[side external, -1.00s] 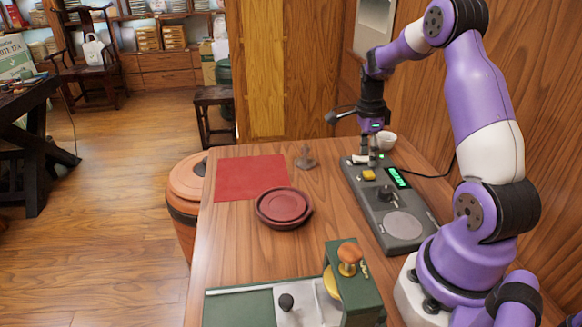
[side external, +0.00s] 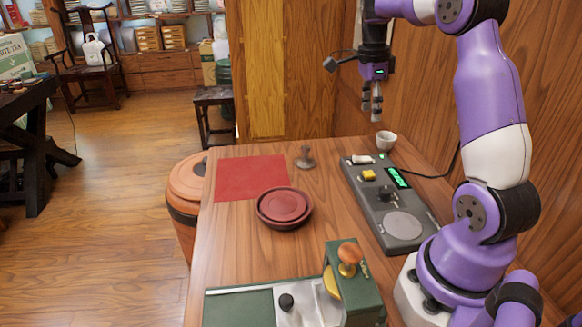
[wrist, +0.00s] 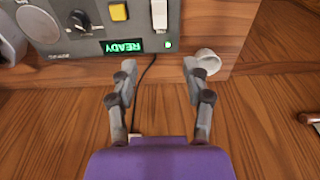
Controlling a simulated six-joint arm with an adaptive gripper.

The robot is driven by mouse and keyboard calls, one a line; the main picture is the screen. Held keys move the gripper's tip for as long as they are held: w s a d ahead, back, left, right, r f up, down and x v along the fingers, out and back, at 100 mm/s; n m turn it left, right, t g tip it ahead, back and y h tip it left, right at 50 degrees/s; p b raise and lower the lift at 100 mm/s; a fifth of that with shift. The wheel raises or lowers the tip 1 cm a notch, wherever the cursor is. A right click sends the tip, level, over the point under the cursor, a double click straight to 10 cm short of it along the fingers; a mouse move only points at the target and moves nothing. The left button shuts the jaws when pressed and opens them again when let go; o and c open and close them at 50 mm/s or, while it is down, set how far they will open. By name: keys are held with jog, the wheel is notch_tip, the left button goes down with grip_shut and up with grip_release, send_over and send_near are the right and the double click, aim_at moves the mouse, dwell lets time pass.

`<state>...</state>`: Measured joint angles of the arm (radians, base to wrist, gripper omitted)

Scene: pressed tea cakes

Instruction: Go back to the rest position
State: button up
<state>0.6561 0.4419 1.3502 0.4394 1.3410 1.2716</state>
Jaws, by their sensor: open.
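My gripper (side external: 372,103) hangs in the air above the far end of the grey control box, pointing down. In the wrist view my gripper (wrist: 160,82) has its fingers spread wide apart with nothing between them. The grey control box (side external: 398,220) carries a white switch, a yellow button, a black knob, a round plate and a lit green display. In the wrist view the display (wrist: 124,46) reads READY.
A white cup (side external: 386,140) stands behind the box. A dark red round dish (side external: 284,222), a red mat (side external: 228,180) and a small brown stamp-like piece (side external: 305,158) are on the table. A green press (side external: 355,285) stands in front. Wooden walls border the right side.

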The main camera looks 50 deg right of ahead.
jog(key=a+r+n+t+h, duration=0.1)
jog(key=a+r+n+t, duration=0.3)
jog(key=a+n, duration=1)
jog(key=s+a+f+n+t+y, duration=0.1)
jog(key=s+a+f+n+t, duration=0.1)
jog(key=s+a+n, duration=0.4)
jog(key=a+n, duration=0.5)
jog(key=n, duration=0.2)
jog(key=shift+a+y, duration=0.25)
jog(key=shift+y, duration=0.15)
